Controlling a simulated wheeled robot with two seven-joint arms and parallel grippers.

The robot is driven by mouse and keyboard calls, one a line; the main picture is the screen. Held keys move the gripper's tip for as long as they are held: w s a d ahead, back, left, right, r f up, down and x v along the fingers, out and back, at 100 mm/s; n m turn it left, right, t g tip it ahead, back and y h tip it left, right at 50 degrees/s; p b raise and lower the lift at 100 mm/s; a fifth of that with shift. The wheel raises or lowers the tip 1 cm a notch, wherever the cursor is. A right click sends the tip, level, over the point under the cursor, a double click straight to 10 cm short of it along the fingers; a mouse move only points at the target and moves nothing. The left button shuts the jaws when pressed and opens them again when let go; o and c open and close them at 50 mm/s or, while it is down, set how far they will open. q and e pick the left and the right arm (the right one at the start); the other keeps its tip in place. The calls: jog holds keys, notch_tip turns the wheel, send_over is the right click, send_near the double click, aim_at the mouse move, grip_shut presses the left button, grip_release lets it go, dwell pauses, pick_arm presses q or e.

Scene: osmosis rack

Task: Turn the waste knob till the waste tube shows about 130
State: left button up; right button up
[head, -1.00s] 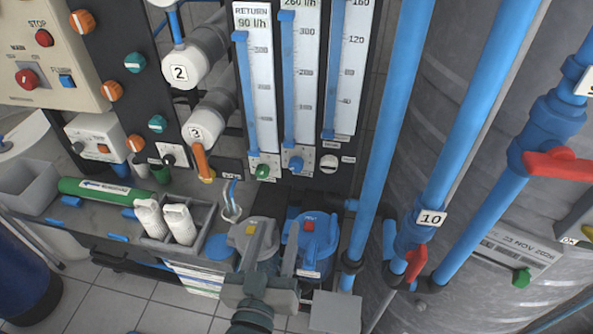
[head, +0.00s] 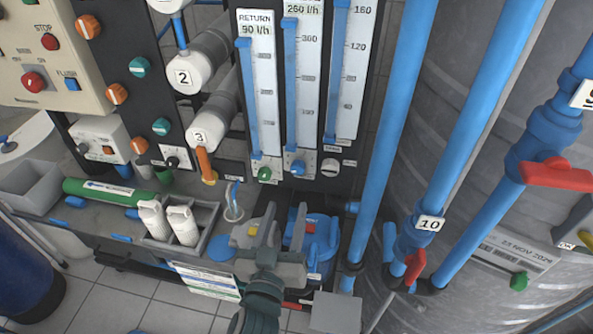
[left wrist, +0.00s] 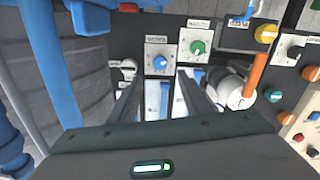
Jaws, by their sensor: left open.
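Three flow tubes stand on the dark panel. The left one (head: 262,95) is headed RETURN, 90 l/h, with a green knob (head: 264,174) below. The middle tube (head: 303,95) reads 260 l/h above a blue knob (head: 297,168). The right tube (head: 347,85) has a scale up to 160 and a white knob (head: 329,166); its heading is cut off. I cannot read which is waste. My left gripper (head: 284,212) is open and empty below the knobs. In the left wrist view its fingers (left wrist: 160,80) point towards the blue knob (left wrist: 159,60), apart from it.
Pumps with a grey and a blue (head: 312,235) housing stand beneath the gripper. A grey tray (head: 212,215) with white bottles is to their left. Thick blue pipes (head: 395,110) and a large grey tank stand on the right. My right gripper is out of view.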

aim_at(297, 172)
pick_arm(q)
jog(key=w+p, duration=0.1)
jog(key=w, duration=0.2)
jog(key=w+d, duration=0.1)
jog(key=w, duration=0.3)
jog(key=w+d+p, duration=0.1)
jog(key=w, duration=0.3)
jog(key=shift+d+p, duration=0.1)
jog(key=shift+p, duration=0.25)
jog(key=shift+w, duration=0.5)
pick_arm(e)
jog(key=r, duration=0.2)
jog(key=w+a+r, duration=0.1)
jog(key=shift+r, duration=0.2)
pick_arm(q)
jog(key=shift+d, duration=0.1)
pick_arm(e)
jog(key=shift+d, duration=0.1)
pick_arm(q)
jog(key=c, duration=1.1)
jog(key=shift+o, duration=0.2)
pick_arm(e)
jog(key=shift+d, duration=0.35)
